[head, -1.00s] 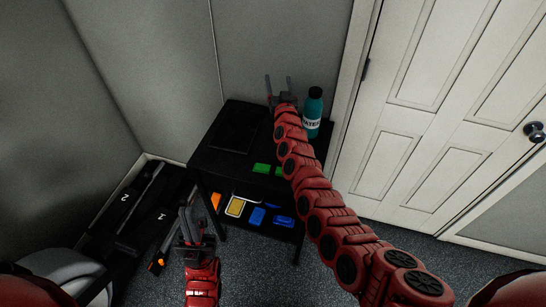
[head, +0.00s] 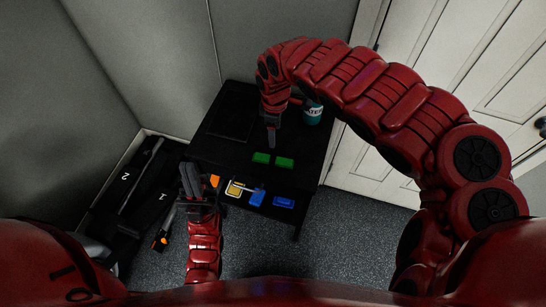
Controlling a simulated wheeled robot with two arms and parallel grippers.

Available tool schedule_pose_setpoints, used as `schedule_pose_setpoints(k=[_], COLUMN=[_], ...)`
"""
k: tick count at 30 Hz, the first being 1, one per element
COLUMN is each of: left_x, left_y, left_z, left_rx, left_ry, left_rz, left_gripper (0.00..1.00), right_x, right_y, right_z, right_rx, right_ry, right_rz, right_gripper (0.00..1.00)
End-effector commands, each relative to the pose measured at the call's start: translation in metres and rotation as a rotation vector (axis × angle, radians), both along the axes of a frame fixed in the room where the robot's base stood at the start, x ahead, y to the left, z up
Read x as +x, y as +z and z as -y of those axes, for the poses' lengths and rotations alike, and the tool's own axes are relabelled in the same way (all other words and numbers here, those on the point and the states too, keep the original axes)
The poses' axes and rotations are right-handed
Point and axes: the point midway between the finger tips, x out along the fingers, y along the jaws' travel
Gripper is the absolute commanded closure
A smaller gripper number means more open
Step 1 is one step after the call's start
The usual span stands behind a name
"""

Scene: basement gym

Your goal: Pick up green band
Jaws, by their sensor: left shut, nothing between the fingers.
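Two small green pieces lie side by side near the front edge of the black table top, the left one (head: 261,158) and the right one (head: 285,162). I cannot tell which is the green band, or whether both are bands. My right gripper (head: 271,143) points down just behind the green pieces, apart from them in the picture. It shows edge-on, so its opening is hidden. My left gripper (head: 190,180) is shut and empty, pointing up by the left front of the table.
A teal bottle (head: 313,116) stands on the table (head: 222,150), partly behind my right arm. The lower shelf holds a yellow item (head: 235,188), blue items (head: 283,202) and an orange item (head: 214,181). A black rack lies left; a white door (head: 440,100) is at right.

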Motion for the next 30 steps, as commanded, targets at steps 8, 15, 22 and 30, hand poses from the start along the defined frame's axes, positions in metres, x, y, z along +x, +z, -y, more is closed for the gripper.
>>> schedule_pose_setpoints(k=[8, 15, 22, 30], left_x=[0.000, 0.000, 0.000, 0.000], left_y=[-0.019, -0.013, -0.012, -0.001], left_z=[0.000, 0.000, 0.000, 0.000], left_rx=[0.000, 0.000, 0.000, 0.000], left_ry=[0.000, 0.000, 0.000, 0.000], left_rz=[0.000, 0.000, 0.000, 0.000], left_gripper=[1.00, 1.00, 1.00, 1.00], right_x=[-0.004, -0.001, 0.001, 0.002], right_y=[-0.060, -0.094, -0.107, -0.129], right_z=[-0.004, -0.005, -0.004, -0.008], right_rx=[0.007, 0.009, 0.007, 0.012], right_ry=[0.002, 0.003, 0.001, 0.001], right_rz=[-0.007, 0.000, 0.005, 0.003], right_gripper=[0.25, 0.25, 0.25, 0.25])
